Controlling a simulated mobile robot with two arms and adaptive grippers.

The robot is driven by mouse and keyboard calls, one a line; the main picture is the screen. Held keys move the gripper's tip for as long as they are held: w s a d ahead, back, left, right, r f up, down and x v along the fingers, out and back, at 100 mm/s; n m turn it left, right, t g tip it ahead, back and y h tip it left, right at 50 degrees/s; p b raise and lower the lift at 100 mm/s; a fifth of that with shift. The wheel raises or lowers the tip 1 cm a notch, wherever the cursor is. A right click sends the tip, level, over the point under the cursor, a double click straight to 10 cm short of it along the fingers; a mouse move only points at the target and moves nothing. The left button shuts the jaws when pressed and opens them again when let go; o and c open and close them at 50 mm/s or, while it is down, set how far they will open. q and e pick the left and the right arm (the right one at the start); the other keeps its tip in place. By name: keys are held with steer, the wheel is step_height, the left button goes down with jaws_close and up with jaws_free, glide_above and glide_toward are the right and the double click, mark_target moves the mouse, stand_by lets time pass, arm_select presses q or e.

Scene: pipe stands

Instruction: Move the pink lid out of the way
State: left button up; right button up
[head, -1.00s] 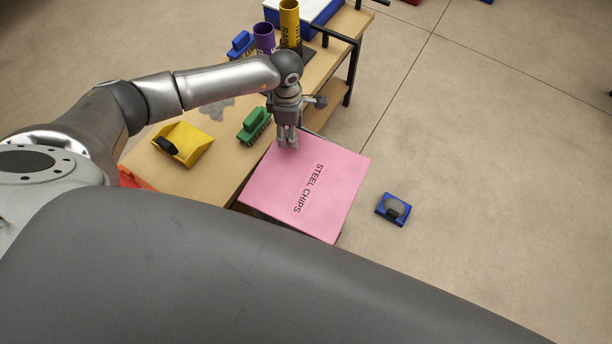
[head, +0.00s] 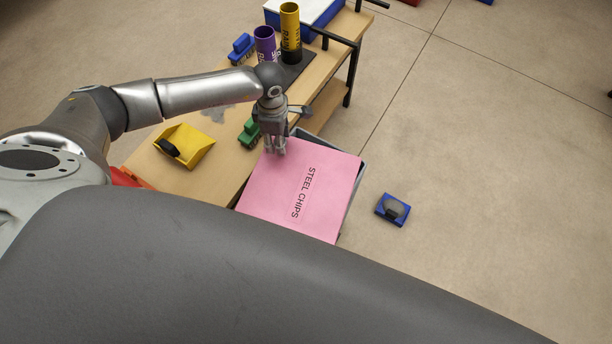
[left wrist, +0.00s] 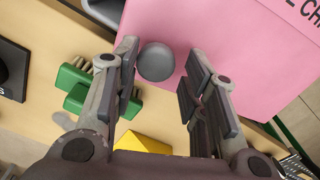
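The pink lid (head: 325,190) marked STEEL CHIPS lies slightly askew over a grey bin (head: 352,195), whose rim shows along the far and right sides. In the left wrist view the lid (left wrist: 225,35) has a round grey knob (left wrist: 157,62) near one edge. My left gripper (head: 275,150) points down at the lid's far left part. My right gripper is not in view.

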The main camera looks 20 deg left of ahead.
arm_select(q)
steer(key=shift+s+a+p, duration=0.2)
steer(key=shift+s+a, duration=0.2)
steer(key=shift+s, duration=0.3)
steer(key=shift+s+a+p, duration=0.25)
steer(key=shift+s+a, duration=0.2)
steer(key=shift+s, duration=0.25)
steer(key=shift+s+a+p, duration=0.2)
steer(key=shift+s+a, duration=0.2)
steer(key=shift+s, duration=0.3)
steer(key=shift+s+a, duration=0.3)
steer(key=shift+s, duration=0.1)
steer(key=s+a+p, duration=0.2)
steer(key=s+p, duration=0.1)
steer(key=s, duration=0.6)
steer(key=shift+s+a, duration=0.2)
steer(key=shift+a, duration=0.1)
